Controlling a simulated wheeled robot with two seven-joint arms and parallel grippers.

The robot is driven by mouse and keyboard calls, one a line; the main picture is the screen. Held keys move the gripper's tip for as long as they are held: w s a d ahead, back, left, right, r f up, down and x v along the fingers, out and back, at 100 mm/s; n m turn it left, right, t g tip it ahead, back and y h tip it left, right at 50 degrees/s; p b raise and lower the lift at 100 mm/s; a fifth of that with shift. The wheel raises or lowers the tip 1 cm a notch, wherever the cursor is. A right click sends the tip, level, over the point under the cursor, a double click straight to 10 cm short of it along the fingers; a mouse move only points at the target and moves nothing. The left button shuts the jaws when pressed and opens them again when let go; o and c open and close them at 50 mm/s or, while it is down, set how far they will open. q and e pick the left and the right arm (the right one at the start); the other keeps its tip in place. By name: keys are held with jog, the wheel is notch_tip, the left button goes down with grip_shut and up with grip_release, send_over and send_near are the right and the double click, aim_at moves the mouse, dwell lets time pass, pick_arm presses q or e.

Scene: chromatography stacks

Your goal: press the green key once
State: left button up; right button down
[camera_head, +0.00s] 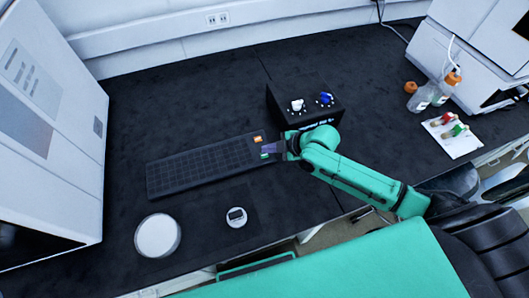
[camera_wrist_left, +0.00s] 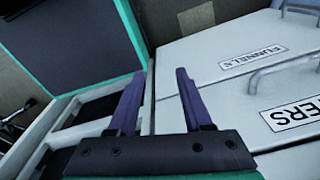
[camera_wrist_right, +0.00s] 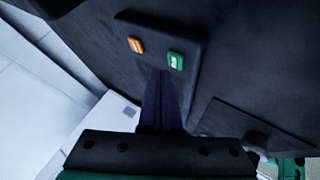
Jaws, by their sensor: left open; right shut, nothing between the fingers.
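The green key (camera_head: 264,155) sits at the right end of a long black keyboard (camera_head: 200,166), near an orange key (camera_head: 257,139). In the right wrist view the green key (camera_wrist_right: 175,60) and the orange key (camera_wrist_right: 136,45) both show clearly. My right gripper (camera_head: 267,148) is shut and empty, its purple fingers over the keyboard's right end. In its wrist view the fingertips (camera_wrist_right: 161,73) lie just below and left of the green key; I cannot tell whether they touch anything. My left gripper (camera_wrist_left: 160,72) is open and empty, seen only in its wrist view.
A black box (camera_head: 318,108) with a white and a blue knob stands behind the right gripper. A white disc (camera_head: 158,236) and a small round device (camera_head: 236,217) lie in front. Bottles (camera_head: 420,100) stand at right. Labelled drawers (camera_wrist_left: 230,75) face the left gripper.

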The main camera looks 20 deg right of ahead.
aim_at(268, 155)
notch_tip(268, 155, up, 5)
jog(key=p, duration=0.5)
jog(key=shift+r, duration=0.1)
dwell(0.7)
